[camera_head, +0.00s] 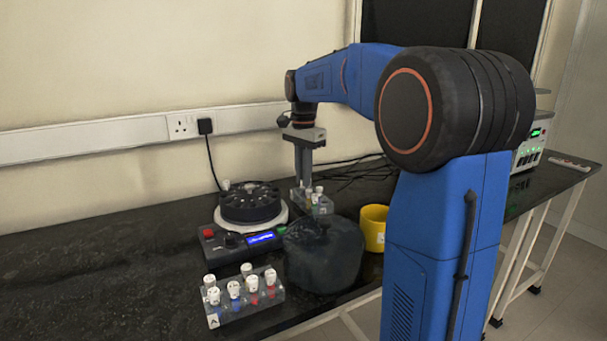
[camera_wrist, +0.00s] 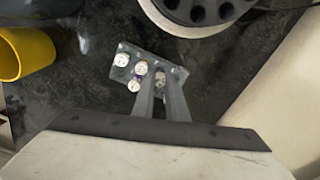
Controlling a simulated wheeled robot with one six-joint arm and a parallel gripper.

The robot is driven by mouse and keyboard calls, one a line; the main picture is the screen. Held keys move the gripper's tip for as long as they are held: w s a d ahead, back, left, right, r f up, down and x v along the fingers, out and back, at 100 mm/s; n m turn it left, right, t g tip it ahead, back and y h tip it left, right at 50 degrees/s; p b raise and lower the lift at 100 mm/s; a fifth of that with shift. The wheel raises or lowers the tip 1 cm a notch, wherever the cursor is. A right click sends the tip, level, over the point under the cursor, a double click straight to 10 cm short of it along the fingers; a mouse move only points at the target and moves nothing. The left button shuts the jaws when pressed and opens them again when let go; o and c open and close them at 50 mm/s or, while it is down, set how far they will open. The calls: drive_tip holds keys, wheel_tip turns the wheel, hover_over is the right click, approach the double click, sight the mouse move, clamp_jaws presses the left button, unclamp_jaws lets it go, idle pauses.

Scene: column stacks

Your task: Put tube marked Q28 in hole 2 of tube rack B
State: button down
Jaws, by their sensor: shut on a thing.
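My gripper (camera_head: 304,186) points straight down at the small clear tube rack (camera_wrist: 127,49) at the back of the bench. In the wrist view its fingers (camera_wrist: 161,88) are shut on a pale-capped tube (camera_wrist: 160,75) at this rack. I cannot tell how deep the tube sits in a hole. Other white-capped tubes (camera_wrist: 121,60) stand in the same rack beside the fingers. The rack's letter and the tube markings are not readable. A front rack (camera_head: 213,319) marked A holds several white-capped tubes with blue and red parts.
A black rotor (camera_head: 250,203) on a white base stands left of my gripper, with a control box (camera_head: 243,243) before it. A dark rounded object (camera_head: 323,258) and a yellow cup (camera_head: 374,228) stand close in front. The bench's left side is clear.

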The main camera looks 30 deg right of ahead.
drive_tip(key=shift+f, duration=0.65)
drive_tip(key=c, duration=1.4)
unclamp_jaws()
drive_tip(key=shift+r, duration=3.05)
